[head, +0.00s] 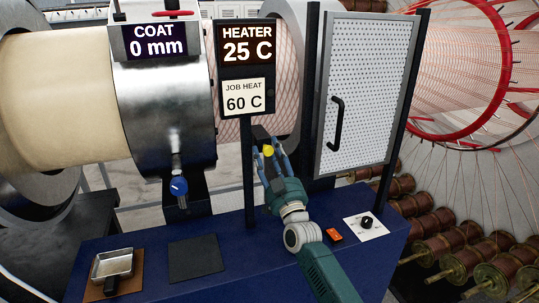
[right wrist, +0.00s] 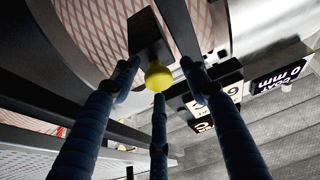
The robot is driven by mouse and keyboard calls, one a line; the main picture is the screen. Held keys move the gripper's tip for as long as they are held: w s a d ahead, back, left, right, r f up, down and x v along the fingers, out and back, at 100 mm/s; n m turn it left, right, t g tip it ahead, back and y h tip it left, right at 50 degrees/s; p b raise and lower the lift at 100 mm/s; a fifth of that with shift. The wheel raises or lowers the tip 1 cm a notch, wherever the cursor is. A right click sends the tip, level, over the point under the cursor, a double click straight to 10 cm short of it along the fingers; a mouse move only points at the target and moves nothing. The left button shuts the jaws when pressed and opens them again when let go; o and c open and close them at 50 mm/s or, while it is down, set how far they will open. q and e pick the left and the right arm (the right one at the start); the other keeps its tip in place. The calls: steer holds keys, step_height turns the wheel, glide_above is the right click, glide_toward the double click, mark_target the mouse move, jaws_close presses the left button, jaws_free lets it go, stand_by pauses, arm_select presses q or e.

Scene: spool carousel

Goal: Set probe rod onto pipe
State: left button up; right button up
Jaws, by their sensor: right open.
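A yellow ball-shaped knob (head: 268,151) sits at the end of a short dark bar, just below the job heat sign; I take it as the probe rod's handle. In the right wrist view the knob (right wrist: 158,76) and dark bar (right wrist: 150,38) show in front of the wrapped pipe; whether the bar touches the pipe I cannot tell. My right gripper (head: 270,152) is open, its fingers spread around the knob. The pipe is cream and bare at the left (head: 62,95) and wrapped in a crossing pattern behind the heater sign (head: 286,62). My left gripper is not in view.
A steel coating ring (head: 160,115) with a blue knob (head: 179,187) surrounds the pipe. A perforated door (head: 365,95) stands right of my gripper. The blue bench (head: 225,275) holds a metal pan (head: 112,264), dark pad (head: 196,258), orange switch (head: 333,235) and black dial (head: 367,222).

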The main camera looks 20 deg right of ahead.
steer(key=v, duration=1.2)
